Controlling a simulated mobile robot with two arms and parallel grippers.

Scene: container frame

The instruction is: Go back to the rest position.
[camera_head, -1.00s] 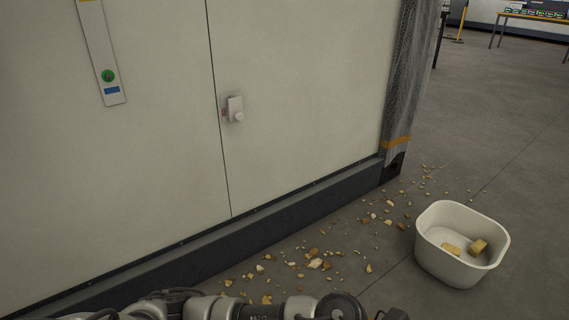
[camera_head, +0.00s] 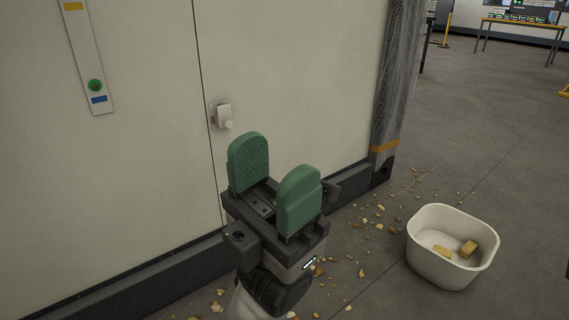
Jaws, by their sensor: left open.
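My left gripper (camera_head: 273,184) stands up in the middle of the head view, with two green padded fingers spread apart and nothing between them. It is in front of the pale cabinet doors, below and to the right of the small white latch (camera_head: 223,116), and looks apart from it. My left arm comes up from the bottom edge and hides part of the floor and the dark base. My right gripper is not in view.
A white tub (camera_head: 437,270) with yellowish blocks (camera_head: 468,248) stands on the floor at the right. Crumbs and chunks (camera_head: 362,273) lie scattered along the dark base of the pale wall (camera_head: 300,70). A strip with a green button (camera_head: 95,85) is upper left. Open floor lies right.

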